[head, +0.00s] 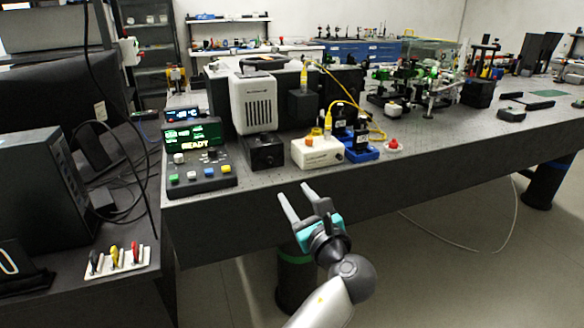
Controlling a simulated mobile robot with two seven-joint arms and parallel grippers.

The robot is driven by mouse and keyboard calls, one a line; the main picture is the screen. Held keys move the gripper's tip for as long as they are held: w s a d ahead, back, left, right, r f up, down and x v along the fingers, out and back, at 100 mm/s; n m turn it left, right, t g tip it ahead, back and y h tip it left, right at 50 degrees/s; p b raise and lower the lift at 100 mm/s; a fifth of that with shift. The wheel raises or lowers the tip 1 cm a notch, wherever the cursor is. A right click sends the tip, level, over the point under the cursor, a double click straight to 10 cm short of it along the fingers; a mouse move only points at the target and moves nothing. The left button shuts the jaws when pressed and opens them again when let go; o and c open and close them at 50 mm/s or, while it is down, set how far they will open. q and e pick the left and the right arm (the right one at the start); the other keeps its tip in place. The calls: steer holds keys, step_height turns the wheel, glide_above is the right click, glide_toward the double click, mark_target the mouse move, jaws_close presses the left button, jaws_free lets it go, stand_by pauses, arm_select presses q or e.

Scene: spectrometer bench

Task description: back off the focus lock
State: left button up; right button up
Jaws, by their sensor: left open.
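My left gripper (295,191) is open and empty, in front of the optical bench's front edge (350,196) and a little below its top. Its two grey fingers point up and away towards the bench. I cannot make out a part marked as the focus lock. A small black box with a round knob (265,151) stands near the bench front, below a white vented unit (253,104). The gripper touches none of these. My right gripper is not in view.
A control panel (198,175) with coloured buttons and a lit "READY" display stands at the bench's left corner. A red button (393,145) and blue mounts (362,152) stand right of the cream box. A holder with coloured-handled tools (118,264) lies lower left.

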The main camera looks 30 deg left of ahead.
mark_target(270, 161)
arm_select(q)
steer(key=b+x, duration=0.4)
steer(key=x, duration=0.8)
steer(key=shift+w+a, duration=0.15)
steer(key=shift+a, duration=0.15)
steer(key=shift+b+x, duration=0.45)
steer(key=shift+x, duration=0.85)
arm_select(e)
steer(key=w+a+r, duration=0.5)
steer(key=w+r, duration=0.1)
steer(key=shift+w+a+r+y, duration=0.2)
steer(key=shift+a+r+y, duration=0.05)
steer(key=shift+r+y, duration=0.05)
arm_select(q)
steer(key=shift+c, duration=0.2)
jaws_close()
